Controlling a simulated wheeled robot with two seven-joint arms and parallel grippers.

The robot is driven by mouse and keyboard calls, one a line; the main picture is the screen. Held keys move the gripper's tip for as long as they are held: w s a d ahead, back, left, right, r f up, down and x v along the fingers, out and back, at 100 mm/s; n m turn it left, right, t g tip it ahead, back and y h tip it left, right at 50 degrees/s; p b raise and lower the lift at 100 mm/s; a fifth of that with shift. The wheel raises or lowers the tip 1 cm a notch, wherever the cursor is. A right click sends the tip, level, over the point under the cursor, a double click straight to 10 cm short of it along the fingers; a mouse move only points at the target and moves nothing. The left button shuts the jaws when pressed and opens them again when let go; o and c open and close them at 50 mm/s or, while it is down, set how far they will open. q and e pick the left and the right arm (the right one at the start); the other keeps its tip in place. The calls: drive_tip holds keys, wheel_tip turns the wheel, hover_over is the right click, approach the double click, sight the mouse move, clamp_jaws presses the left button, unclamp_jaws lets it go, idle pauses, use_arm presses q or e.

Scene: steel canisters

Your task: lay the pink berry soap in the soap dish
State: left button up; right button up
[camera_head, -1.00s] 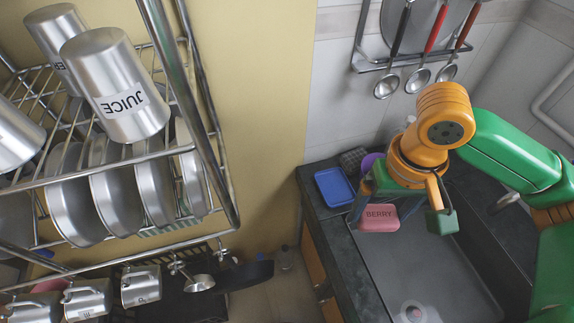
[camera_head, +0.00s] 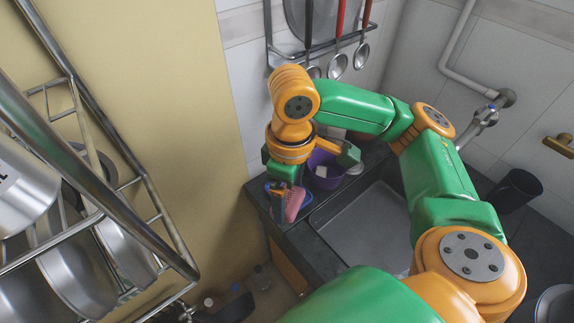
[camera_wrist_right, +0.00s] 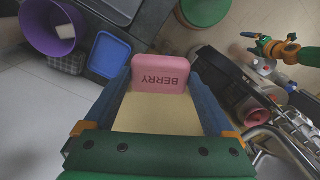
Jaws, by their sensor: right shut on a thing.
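The pink soap (camera_head: 294,203) marked BERRY is held up in the jaws of my right gripper (camera_head: 287,210). In the right wrist view the soap (camera_wrist_right: 160,76) sits between the blue fingertips, its lettering facing the camera. The blue dish (camera_wrist_right: 109,56) shows just left of the soap in that view, on the dark counter. It looks empty where I see it. In the head view my gripper is over the dish's area and hides much of it. A small green and orange arm end (camera_wrist_right: 272,49), probably my left one, shows far off in the wrist view; its jaws are unclear.
A purple bowl (camera_head: 325,170) with something pale inside stands close behind my right gripper. The grey sink (camera_head: 350,225) lies to the right. A steel rack (camera_head: 110,150) with plates stands at left. Ladles (camera_head: 338,63) hang on the wall. A dark cup (camera_head: 515,188) stands at right.

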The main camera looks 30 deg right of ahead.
drive_tip(key=s+d+f+n+b, duration=0.1)
drive_tip(key=d+f+n+b, duration=0.4)
drive_tip(key=n, duration=0.6)
drive_tip(key=shift+n, duration=0.6)
drive_tip(key=w+d+f, duration=0.1)
drive_tip(key=w+f, duration=0.2)
drive_tip(key=w, duration=0.1)
drive_tip(key=w+d+f, duration=0.1)
drive_tip(key=w+f, duration=0.3)
drive_tip(key=w+d+f, duration=0.1)
drive_tip(key=w+f, duration=0.3)
drive_tip(key=w, duration=0.1)
drive_tip(key=shift+w+d+f, duration=0.1)
drive_tip(key=shift+w+f, duration=0.1)
drive_tip(key=shift+f, duration=1.4)
drive_tip(key=shift+f, duration=0.1)
drive_tip(key=o, duration=1.1)
wheel_tip(320, 180, up, 12)
